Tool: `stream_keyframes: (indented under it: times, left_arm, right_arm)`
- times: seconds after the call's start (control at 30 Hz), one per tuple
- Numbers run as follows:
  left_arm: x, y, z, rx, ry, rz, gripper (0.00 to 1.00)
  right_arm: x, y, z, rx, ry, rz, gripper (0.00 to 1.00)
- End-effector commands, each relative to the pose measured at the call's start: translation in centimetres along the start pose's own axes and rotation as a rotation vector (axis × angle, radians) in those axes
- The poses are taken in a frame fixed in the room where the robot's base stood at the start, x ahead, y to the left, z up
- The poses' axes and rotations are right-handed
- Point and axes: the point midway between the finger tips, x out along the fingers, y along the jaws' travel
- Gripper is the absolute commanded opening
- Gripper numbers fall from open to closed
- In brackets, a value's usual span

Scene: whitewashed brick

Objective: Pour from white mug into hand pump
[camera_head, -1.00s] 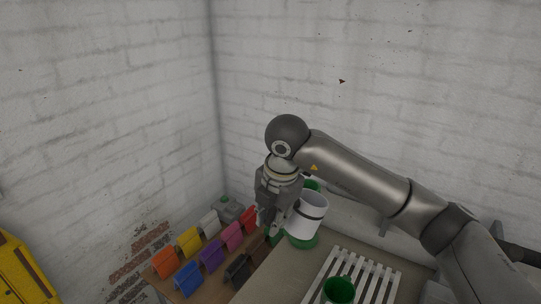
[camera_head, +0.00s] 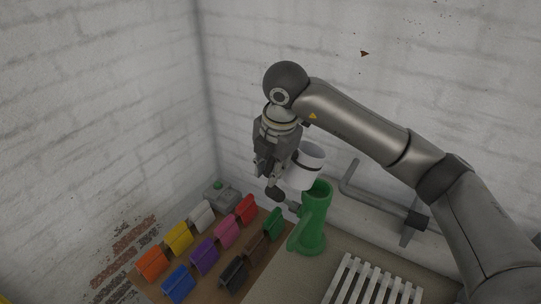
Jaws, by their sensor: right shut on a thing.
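The white mug (camera_head: 304,169) with a dark band is held in the air by my right gripper (camera_head: 272,185), which is shut on it from its left side. The mug is tilted, and its lower end is just above and left of the green hand pump's open top. The green hand pump (camera_head: 314,222) stands upright on the bench, its mouth at the top and a spout toward the lower left. The mug's contents are hidden. My left gripper is out of view.
Several coloured clips (camera_head: 205,256) stand in rows on a brown board at left, with a grey can (camera_head: 226,197) behind them. A white slatted rack (camera_head: 372,281) lies at the front right. A grey wall pipe (camera_head: 380,200) runs behind my right arm.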

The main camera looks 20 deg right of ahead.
Motion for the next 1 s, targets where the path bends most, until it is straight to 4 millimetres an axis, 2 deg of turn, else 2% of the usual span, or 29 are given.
stream_keyframes:
  times: [0.17, 0.37, 0.5, 0.9, 1.0]
  left_arm:
    - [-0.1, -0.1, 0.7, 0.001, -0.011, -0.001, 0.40]
    - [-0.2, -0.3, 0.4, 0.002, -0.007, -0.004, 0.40]
    - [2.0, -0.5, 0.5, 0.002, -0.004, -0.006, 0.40]
    - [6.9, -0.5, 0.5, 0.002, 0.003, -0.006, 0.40]
    - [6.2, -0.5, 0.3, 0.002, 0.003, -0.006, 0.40]
  right_arm:
    - [0.1, -0.1, 0.2, 0.012, 0.036, 0.017, 0.00]
    - [0.0, -0.4, 0.7, 0.062, 0.205, 0.107, 0.00]
    - [0.7, -0.6, 0.9, 0.101, 0.356, 0.187, 0.00]
    - [0.6, -1.6, 2.8, 0.176, 0.646, 0.343, 0.00]
    - [-0.2, -1.4, 2.8, 0.173, 0.648, 0.345, 0.00]
